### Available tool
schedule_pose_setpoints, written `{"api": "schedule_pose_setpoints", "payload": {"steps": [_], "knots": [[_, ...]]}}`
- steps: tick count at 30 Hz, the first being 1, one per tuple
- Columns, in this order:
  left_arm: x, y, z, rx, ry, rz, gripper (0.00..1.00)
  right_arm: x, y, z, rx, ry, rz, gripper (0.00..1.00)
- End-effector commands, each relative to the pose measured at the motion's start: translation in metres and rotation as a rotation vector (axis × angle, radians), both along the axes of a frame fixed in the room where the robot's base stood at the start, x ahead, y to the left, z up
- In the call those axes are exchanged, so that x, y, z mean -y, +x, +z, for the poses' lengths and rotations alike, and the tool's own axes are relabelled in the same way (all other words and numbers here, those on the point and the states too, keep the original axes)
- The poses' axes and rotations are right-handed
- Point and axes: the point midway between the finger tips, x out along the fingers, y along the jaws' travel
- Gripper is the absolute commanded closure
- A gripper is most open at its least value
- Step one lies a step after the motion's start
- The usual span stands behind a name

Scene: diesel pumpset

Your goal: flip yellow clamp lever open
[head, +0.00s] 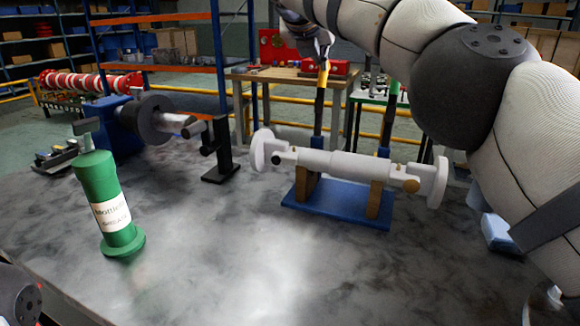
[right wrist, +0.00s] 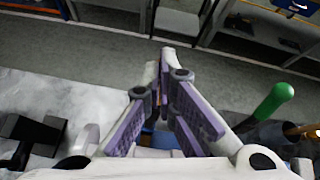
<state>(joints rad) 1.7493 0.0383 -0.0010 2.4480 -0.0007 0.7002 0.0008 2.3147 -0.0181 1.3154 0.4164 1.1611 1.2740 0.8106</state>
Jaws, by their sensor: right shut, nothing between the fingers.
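The yellow clamp lever (head: 321,83) stands upright above the left clamp post (head: 318,118), behind the grey shaft (head: 335,163). My right gripper (head: 324,60) comes down from above, and its tips are at the lever's upper end. I cannot tell whether they touch it. In the right wrist view the fingers (right wrist: 167,62) converge and are shut with nothing between them. I cannot make out the yellow lever there. A second clamp lever, green (head: 393,98), stands to the right, and it also shows in the right wrist view (right wrist: 270,102). My left gripper is out of view.
The shaft rests on wooden blocks (head: 306,184) on a blue base (head: 335,211). A green grease cylinder (head: 98,190) stands at the left. A black stand (head: 221,160) and a blue pump (head: 118,127) are behind. The grey tabletop (head: 225,260) is clear in front.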

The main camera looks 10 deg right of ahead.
Motion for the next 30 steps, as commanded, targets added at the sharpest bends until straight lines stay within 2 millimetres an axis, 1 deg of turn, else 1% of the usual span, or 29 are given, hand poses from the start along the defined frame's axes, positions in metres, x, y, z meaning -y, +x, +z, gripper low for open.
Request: {"api": "schedule_pose_setpoints", "payload": {"steps": [24,26,30], "knots": [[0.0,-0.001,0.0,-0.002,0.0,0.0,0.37,0.001,0.0,-0.001,-0.001,-0.001,-0.002,1.0],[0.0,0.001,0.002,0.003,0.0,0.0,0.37,0.001,-0.001,0.001,0.001,-0.001,-0.002,1.0],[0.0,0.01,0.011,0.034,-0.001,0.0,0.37,0.004,-0.006,0.015,0.008,-0.001,-0.002,1.0]]}}
